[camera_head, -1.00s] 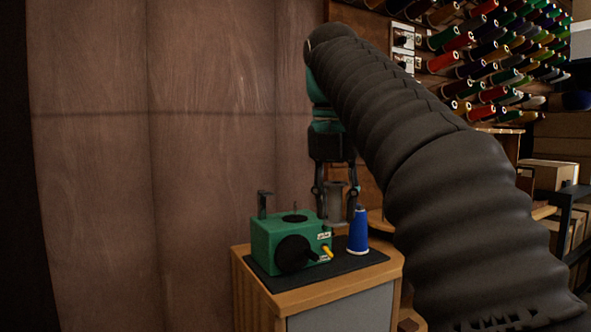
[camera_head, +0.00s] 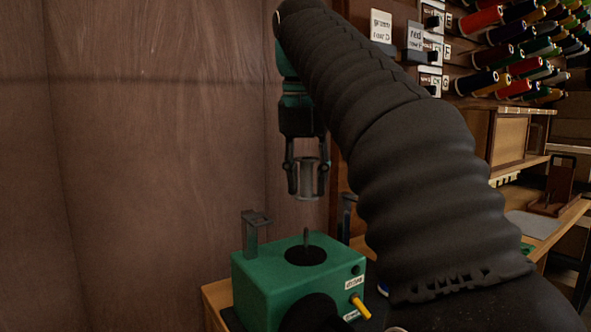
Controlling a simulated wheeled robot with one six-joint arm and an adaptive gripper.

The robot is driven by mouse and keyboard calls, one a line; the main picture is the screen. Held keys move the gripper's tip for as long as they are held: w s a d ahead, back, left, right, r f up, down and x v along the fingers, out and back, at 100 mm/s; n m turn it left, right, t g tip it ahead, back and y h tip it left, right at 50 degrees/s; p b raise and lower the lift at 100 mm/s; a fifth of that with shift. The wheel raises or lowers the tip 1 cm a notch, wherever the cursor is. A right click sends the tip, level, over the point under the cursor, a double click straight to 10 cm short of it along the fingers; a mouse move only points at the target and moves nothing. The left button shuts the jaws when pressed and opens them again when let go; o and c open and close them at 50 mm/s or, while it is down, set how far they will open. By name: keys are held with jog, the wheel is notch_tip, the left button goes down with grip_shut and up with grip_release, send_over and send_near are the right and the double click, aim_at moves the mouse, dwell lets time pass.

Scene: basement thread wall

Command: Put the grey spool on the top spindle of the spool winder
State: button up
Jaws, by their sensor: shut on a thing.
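The spool winder (camera_head: 265,283) is a green box with a dark round opening on top. A thin upright spindle (camera_head: 307,238) rises from that opening. My gripper (camera_head: 307,180) is shut on the grey spool (camera_head: 308,172), with one finger on each side. The spool hangs upright in the air above the spindle, apart from it. From this view I cannot tell whether it is exactly over the spindle in depth. The lower front of the winder is cut off by the picture's bottom edge.
A grey bracket (camera_head: 252,232) stands at the winder's left rear. A yellow-tipped lever (camera_head: 360,306) sticks out at its right front. My sleeved arm hides much of the middle. A rack of coloured spools (camera_head: 520,70) fills the upper right. The wooden wall panel (camera_head: 150,150) is behind.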

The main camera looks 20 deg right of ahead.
aim_at(306, 229)
jog(key=shift+w+f, duration=0.15)
jog(key=shift+w, duration=0.05)
jog(key=shift+f, duration=3.05)
jog(key=shift+f+b, duration=0.3)
jog(key=shift+f, duration=0.85)
jog(key=shift+w+d+p, duration=0.1)
jog(key=shift+p, duration=0.25)
jog(key=shift+f, duration=0.3)
jog(key=o, duration=0.9)
